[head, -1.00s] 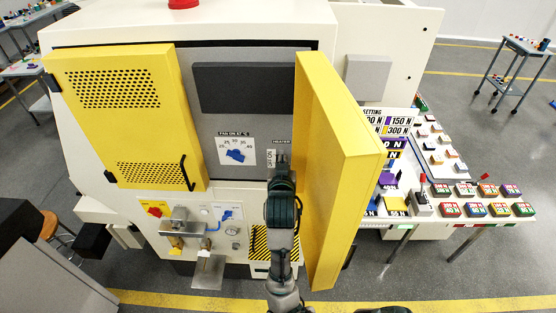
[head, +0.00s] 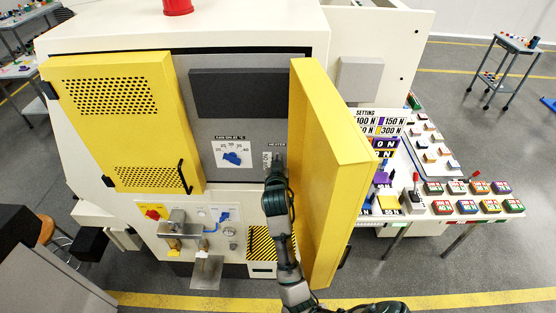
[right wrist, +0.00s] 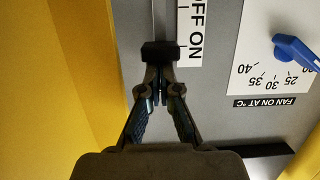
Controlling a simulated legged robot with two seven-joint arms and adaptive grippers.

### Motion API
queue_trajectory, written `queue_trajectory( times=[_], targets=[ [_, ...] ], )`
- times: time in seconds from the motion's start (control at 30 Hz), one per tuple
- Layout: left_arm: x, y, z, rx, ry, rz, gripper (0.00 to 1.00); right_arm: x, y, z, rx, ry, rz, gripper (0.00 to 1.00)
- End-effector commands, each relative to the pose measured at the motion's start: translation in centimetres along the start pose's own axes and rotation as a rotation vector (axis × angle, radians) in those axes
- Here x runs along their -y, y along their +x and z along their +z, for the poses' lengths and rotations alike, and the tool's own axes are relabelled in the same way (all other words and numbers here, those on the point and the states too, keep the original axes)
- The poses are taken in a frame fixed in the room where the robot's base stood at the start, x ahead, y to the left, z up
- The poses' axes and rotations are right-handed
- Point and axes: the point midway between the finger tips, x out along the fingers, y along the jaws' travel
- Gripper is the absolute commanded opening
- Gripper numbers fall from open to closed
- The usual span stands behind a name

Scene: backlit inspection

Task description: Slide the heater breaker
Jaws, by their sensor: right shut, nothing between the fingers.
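The heater breaker's white OFF/ON label (head: 266,161) sits on the grey panel inside the open cabinet, below a small heater sign (head: 277,145). In the right wrist view the OFF/ON label (right wrist: 193,32) stands beside a vertical slot (right wrist: 167,18). A black block (right wrist: 160,51), apparently the breaker's slider knob, sits at the slot's lower end in this view. My right gripper (right wrist: 159,88) is shut and empty, its tips right at this block; I cannot tell if they touch. In the head view my right gripper (head: 276,168) hides the knob. My left gripper is not in view.
An open yellow door (head: 330,170) stands close to the right of my right arm. Another yellow door (head: 120,120) is at the left. A blue fan dial (head: 232,158) is left of the label. A table with colored blocks (head: 466,207) stands at the right.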

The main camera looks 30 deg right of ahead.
Motion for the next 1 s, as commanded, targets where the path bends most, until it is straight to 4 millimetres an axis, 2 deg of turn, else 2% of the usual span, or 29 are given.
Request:
queue_trajectory(
  times=[0.17, 0.4, 0.47, 0.83, 1.0],
  targets=[
    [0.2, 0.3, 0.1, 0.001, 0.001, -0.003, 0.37, 0.0, 0.1, 0.7, 0.002, 0.001, -0.001, 0.0],
    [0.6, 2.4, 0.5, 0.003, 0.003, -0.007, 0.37, 0.0, 1.1, 4.7, 0.004, 0.001, 0.0, 0.0],
    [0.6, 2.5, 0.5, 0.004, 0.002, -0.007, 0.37, -0.1, 1.2, 5.0, 0.004, 0.001, 0.0, 0.0],
    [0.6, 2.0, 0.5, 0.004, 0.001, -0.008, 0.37, -0.2, 1.4, 5.0, 0.015, -0.002, 0.002, 0.0],
    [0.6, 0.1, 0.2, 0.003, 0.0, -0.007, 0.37, -0.1, 1.4, 2.9, 0.01, -0.002, 0.001, 0.0]
  ],
)
